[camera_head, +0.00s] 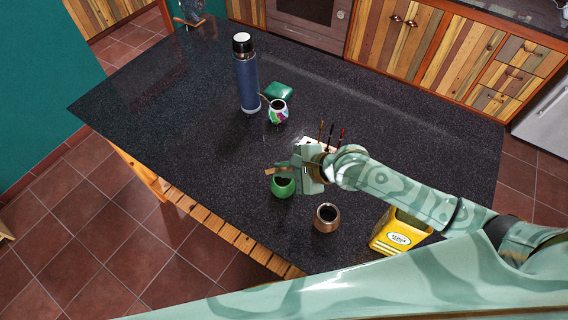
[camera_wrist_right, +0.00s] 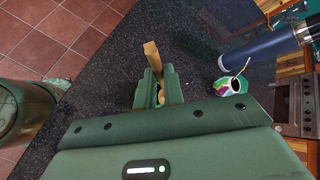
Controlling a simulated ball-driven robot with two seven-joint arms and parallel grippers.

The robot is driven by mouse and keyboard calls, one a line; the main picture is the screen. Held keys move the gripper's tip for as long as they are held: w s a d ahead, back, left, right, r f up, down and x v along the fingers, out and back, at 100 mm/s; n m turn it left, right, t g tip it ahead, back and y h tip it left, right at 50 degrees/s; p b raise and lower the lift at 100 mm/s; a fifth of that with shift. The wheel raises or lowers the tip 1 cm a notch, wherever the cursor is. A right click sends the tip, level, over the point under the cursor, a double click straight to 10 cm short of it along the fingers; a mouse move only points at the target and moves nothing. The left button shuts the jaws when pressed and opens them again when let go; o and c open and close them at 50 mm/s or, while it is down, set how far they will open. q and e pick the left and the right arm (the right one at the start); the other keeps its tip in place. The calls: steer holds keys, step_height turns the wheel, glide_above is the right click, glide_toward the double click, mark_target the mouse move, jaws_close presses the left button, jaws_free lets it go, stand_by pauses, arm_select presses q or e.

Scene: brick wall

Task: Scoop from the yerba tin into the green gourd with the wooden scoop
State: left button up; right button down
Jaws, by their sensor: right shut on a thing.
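My right gripper (camera_head: 296,170) is shut on the wooden scoop (camera_head: 274,169), whose tan end sticks out to the left above the green gourd. In the right wrist view, the scoop (camera_wrist_right: 151,52) rises from between the gripper's fingers (camera_wrist_right: 158,90). The scoop's bowl and any contents cannot be made out. The green gourd (camera_head: 283,187) stands upright near the table's front edge, partly behind the gripper. My left gripper is out of view.
A copper-brown cup (camera_head: 326,218) stands between gourd and tin. Behind are a multicoloured gourd (camera_head: 278,115) with a straw, a green box (camera_head: 279,91) and a tall blue flask (camera_head: 247,80). Thin sticks (camera_head: 331,136) stand behind my gripper. The dark tabletop (camera_head: 170,120) is clear at left.

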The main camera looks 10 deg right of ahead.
steer(key=h+p, duration=0.1)
steer(key=p, duration=0.2)
steer(key=a+r+n+g+h+p, duration=0.1)
steer(key=p, duration=0.2)
steer(key=shift+s+a+n+p, duration=0.15)
steer(key=shift+a+n+p, duration=0.1)
steer(key=shift+n+p, duration=0.05)
steer(key=shift+a+f+n+h, duration=0.25)
steer(key=shift+n+h, duration=0.05)
steer(key=shift+s+a+f+n+h, duration=0.25)
steer(key=shift+n+h, duration=0.15)
steer(key=shift+h, duration=0.1)
steer(key=a+n+h, duration=0.1)
steer(key=h, duration=0.1)
steer(key=a+n+h, duration=0.1)
steer(key=n+h, duration=0.1)
steer(key=a+n+g+h, duration=0.1)
steer(key=h, duration=0.1)
steer(key=shift+s+a, duration=0.1)
steer(key=shift+s, duration=0.3)
